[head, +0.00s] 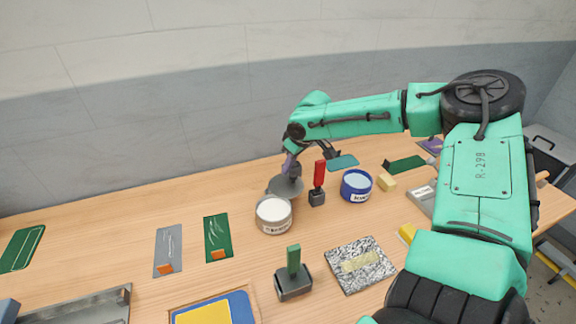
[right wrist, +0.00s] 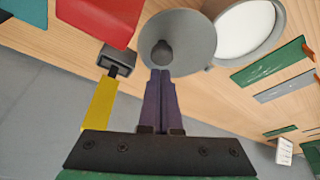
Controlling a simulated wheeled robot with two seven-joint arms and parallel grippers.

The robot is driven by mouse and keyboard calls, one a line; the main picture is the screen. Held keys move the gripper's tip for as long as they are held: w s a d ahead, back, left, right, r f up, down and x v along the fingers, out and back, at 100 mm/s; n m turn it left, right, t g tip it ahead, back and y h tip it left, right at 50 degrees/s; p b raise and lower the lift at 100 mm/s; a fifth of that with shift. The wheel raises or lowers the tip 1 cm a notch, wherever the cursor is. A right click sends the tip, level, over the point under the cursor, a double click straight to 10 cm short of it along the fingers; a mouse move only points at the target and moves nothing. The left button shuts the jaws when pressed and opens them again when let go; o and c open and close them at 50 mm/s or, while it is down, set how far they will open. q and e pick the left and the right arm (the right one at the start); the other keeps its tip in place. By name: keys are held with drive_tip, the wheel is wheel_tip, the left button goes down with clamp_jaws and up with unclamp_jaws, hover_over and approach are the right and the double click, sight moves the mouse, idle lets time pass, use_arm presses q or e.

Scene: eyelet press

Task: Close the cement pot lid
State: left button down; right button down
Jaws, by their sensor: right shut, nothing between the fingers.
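The cement pot (head: 273,214) is a white-grey tub with its round mouth uncovered and pale filling showing; it also shows in the right wrist view (right wrist: 246,28). Its grey lid (head: 283,187) stands open at the pot's far side. In the right wrist view the lid (right wrist: 190,35) is a grey disc with a dark round knob, beside the pot's rim. My right gripper (head: 290,167) is at the lid, away from the pot mouth. Its purple fingers (right wrist: 160,75) are shut and empty, their tips over the lid near the knob; contact is unclear. My left gripper is out of view.
A red-handled tool (head: 319,180) and a blue pot (head: 357,186) stand right of the cement pot. A green-handled tool (head: 293,268) and a speckled slab (head: 360,265) lie nearer. Cards (head: 217,237) lie left. A yellow bar (right wrist: 98,105) shows beside my right fingers.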

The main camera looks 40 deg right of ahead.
drive_tip(key=shift+s, duration=0.1)
drive_tip(key=shift+s+m, duration=0.2)
drive_tip(key=shift+m, duration=0.1)
